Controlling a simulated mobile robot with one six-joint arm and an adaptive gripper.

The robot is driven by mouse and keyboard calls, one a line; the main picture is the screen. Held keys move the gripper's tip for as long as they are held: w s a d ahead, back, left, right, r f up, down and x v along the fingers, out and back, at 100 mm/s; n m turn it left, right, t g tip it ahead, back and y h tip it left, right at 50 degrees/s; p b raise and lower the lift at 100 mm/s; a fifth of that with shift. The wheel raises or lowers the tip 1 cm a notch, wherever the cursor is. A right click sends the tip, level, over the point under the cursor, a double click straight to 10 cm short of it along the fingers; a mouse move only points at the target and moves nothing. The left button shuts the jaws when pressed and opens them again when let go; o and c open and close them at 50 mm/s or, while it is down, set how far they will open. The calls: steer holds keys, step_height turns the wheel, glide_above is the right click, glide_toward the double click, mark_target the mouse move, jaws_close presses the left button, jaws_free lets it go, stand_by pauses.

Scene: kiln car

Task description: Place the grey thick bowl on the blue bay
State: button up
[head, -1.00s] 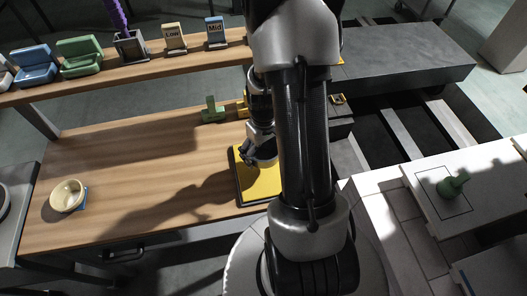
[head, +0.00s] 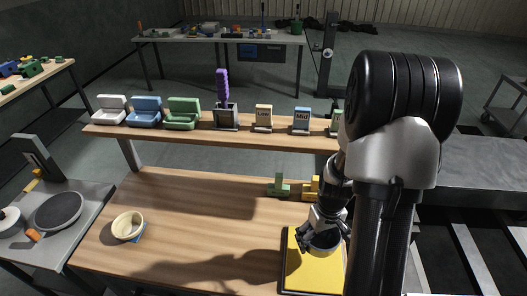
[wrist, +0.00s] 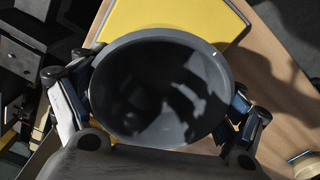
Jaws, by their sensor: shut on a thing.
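The grey thick bowl (head: 325,242) is in my gripper (head: 322,232), whose fingers are closed on it. In the wrist view the bowl (wrist: 160,95) faces the camera, its dark inside partly in shadow, with a finger at each side. It is over the black-edged yellow pad (head: 310,272); I cannot tell whether it touches it. A blue patch (head: 143,233) shows from under a cream bowl (head: 127,226) at the left of the wooden table. A blue holder (head: 146,112) stands on the shelf. I cannot tell which blue thing is the blue bay.
The wooden table (head: 200,215) is clear between the cream bowl and the pad. Green (head: 279,187) and yellow (head: 311,187) blocks stand behind the pad. The raised shelf (head: 195,131) bears several holders and signs along the back. A grey side table (head: 65,225) stands left.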

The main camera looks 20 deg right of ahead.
steer(key=w+a+r, duration=0.2)
steer(key=w+a, duration=0.1)
steer(key=a, duration=0.3)
steer(key=w+a+r+n, duration=0.1)
steer(key=w+a+r, duration=0.2)
steer(key=a, duration=0.4)
steer(key=w+a+r, duration=0.2)
steer(key=w+a, duration=0.2)
steer(key=a, duration=0.3)
steer(key=shift+a+r+n, duration=0.2)
steer(key=shift+r+n, duration=0.2)
